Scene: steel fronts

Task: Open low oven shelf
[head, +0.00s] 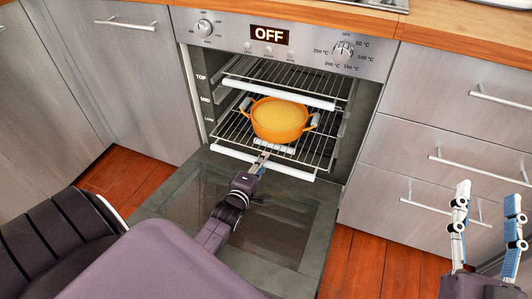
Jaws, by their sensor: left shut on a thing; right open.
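The oven door (165,190) is folded down and open. Inside, the low shelf (225,150) is a wire rack with a pale front bar; it reaches out of the oven mouth over the door. An orange pot (280,122) with yellowish contents and two side handles stands on a wire rack above the bar. My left gripper (262,160) is at the middle of the low shelf's front bar, shut on it; the fingertips are small and partly hidden. My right gripper (487,196) is open and empty in front of the right drawers, away from the oven.
An upper wire rack (285,78) with a pale front bar sits above the pot. The control panel (300,38) reads OFF. Steel drawers (430,155) with bar handles are at right, cabinets (135,70) at left. Wooden floor (350,262) shows beside the door.

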